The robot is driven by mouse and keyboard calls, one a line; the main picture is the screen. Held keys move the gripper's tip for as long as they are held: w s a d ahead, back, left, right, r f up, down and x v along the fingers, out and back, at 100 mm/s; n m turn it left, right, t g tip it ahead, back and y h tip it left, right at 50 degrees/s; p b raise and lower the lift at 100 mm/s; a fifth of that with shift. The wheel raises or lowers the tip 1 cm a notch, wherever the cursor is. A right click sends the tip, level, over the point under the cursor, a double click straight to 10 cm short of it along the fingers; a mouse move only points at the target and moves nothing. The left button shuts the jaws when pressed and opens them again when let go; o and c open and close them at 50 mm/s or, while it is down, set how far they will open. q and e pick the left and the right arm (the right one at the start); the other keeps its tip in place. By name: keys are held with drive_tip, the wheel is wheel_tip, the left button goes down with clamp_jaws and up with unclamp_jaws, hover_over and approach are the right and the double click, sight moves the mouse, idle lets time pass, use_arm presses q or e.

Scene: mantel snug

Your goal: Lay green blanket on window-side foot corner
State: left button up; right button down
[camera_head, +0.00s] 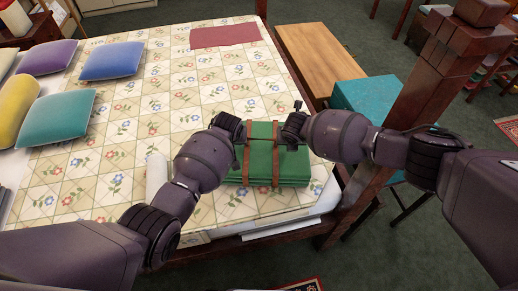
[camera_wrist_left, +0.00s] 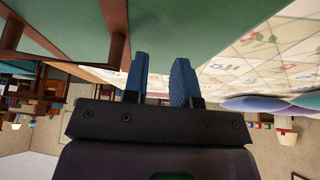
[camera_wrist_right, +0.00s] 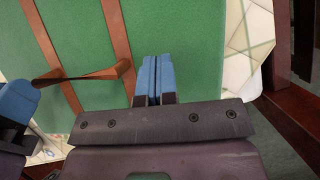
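The green blanket (camera_head: 264,163) is a folded bundle with two brown straps. It appears to lie flat on the patterned quilt near the bed's close right corner. My left gripper (camera_head: 241,130) is over the blanket's far left part. In the left wrist view its blue fingers (camera_wrist_left: 160,82) stand apart with nothing seen between them. My right gripper (camera_head: 296,117) is at the blanket's far right edge. In the right wrist view its fingers (camera_wrist_right: 155,76) are together above the green cloth (camera_wrist_right: 190,45), beside a brown strap handle (camera_wrist_right: 85,76). No window shows.
A tall wooden bedpost (camera_head: 440,80) stands close to my right arm. A wooden bench (camera_head: 318,58) and a teal box (camera_head: 365,97) are beyond the bed's foot. A maroon cloth (camera_head: 225,35) and several pillows (camera_head: 112,60) lie on the bed. The middle of the quilt is clear.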

drive_tip(key=c, duration=1.8)
unclamp_jaws()
use_arm(q)
drive_tip(key=shift+a, duration=0.1)
use_arm(e)
drive_tip(key=o, duration=0.4)
drive_tip(key=shift+d, duration=0.1)
